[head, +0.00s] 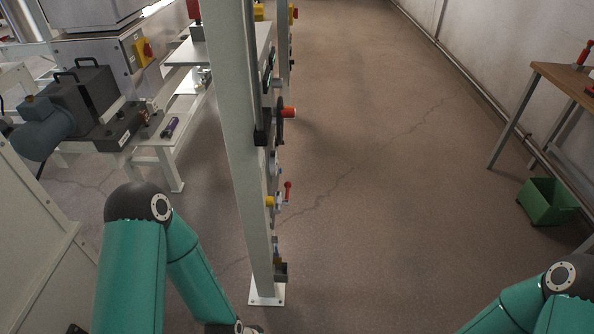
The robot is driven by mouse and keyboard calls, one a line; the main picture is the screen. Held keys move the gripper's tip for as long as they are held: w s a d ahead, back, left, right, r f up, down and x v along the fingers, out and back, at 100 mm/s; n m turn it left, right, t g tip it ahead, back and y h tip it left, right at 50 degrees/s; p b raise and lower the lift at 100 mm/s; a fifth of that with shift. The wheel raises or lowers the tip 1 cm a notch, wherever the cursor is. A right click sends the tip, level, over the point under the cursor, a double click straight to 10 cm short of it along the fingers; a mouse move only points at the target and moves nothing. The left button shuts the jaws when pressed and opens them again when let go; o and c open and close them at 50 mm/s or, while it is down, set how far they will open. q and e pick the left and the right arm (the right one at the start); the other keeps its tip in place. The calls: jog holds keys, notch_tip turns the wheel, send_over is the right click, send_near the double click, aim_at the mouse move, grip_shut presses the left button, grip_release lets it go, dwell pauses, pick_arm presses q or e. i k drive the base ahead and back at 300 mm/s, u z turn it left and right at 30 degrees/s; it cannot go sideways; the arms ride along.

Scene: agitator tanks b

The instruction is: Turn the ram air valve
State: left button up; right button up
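A pale upright post (232,130) stands in the middle of the head view, with several valves and fittings seen edge-on along its right side. A red handle (288,112) sticks out to the right at mid height. Lower down, a small red lever (288,190) stands upright beside a yellow fitting (270,201). I cannot tell which of these is the ram air valve, as no label is readable. My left arm is bent at the lower left, its wrist at the bottom edge near the post's foot. My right arm is at the lower right. Both grippers are out of the picture.
A grey-blue motor (43,131) and machine stand on the left, with a purple cylinder (170,127) on a low pale bench. On the right are a wooden workbench (562,78) and a green bin (548,200) on the floor. The floor right of the post is clear.

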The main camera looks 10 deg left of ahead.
aim_at(287, 184)
jog(key=u, duration=0.45)
jog(key=i, duration=1.1)
jog(key=u, duration=0.85)
jog(key=k, duration=0.7)
jog(key=u, duration=0.25)
jog(key=i, duration=0.75)
jog(key=z, duration=0.15)
